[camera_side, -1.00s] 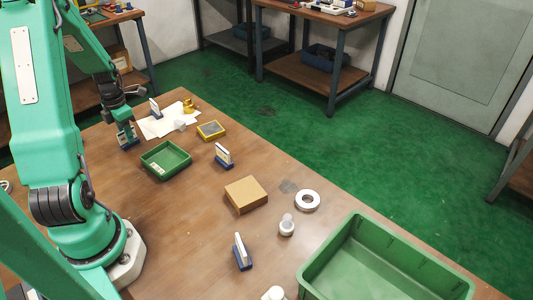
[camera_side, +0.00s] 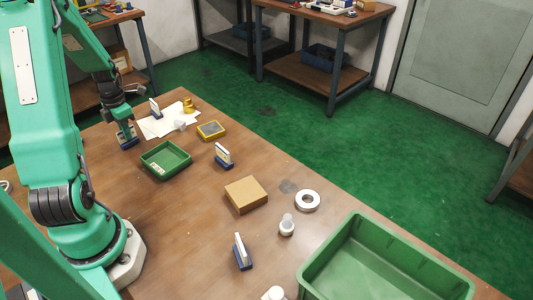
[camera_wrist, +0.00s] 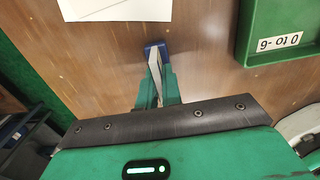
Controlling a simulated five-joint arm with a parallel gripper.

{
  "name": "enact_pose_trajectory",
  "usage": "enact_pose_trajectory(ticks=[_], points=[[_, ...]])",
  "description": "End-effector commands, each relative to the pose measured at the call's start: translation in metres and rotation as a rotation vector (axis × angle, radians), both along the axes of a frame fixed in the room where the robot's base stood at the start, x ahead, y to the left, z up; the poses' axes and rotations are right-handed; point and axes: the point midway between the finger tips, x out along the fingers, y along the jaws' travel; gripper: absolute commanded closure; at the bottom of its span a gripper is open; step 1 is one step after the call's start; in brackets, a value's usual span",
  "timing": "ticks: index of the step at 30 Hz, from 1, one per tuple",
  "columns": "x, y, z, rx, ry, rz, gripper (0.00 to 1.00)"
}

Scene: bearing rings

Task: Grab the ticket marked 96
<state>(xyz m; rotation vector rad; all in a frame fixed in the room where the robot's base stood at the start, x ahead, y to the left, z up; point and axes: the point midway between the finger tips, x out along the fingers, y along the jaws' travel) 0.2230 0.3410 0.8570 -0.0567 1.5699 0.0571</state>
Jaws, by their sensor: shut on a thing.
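My gripper (camera_side: 124,121) is low at the far left of the table, at a ticket (camera_side: 128,140) in a blue stand. In the wrist view the green fingers (camera_wrist: 157,92) are shut on this white ticket (camera_wrist: 154,66), and its blue base shows beyond the tips. Its number cannot be read. Other tickets in blue stands are a far one (camera_side: 155,108) by the white paper, a middle one (camera_side: 223,155) and a near one (camera_side: 242,252). Their marks are too small to read.
A small green tray (camera_side: 148,165) stands close to my gripper; its label shows in the wrist view (camera_wrist: 279,41). White paper (camera_side: 160,128) lies beyond. A yellow-edged box (camera_side: 211,130), cardboard box (camera_side: 246,195), white ring (camera_side: 307,201) and large green bin (camera_side: 322,262) stand rightward.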

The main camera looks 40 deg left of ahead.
Motion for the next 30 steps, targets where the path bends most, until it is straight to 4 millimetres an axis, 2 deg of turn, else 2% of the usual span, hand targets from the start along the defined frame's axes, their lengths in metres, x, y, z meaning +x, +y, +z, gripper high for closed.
enact_pose_trajectory(ticks=[5,10,24,30], points=[[0.0,0.001,0.015,0.003,-0.002,0.0,1.0],[0.001,0.001,0.039,0.005,-0.004,0.0,1.0],[0.037,-0.074,0.086,0.002,-0.002,-0.005,1.0],[0.047,-0.095,0.1,0.001,-0.001,-0.003,1.0]])
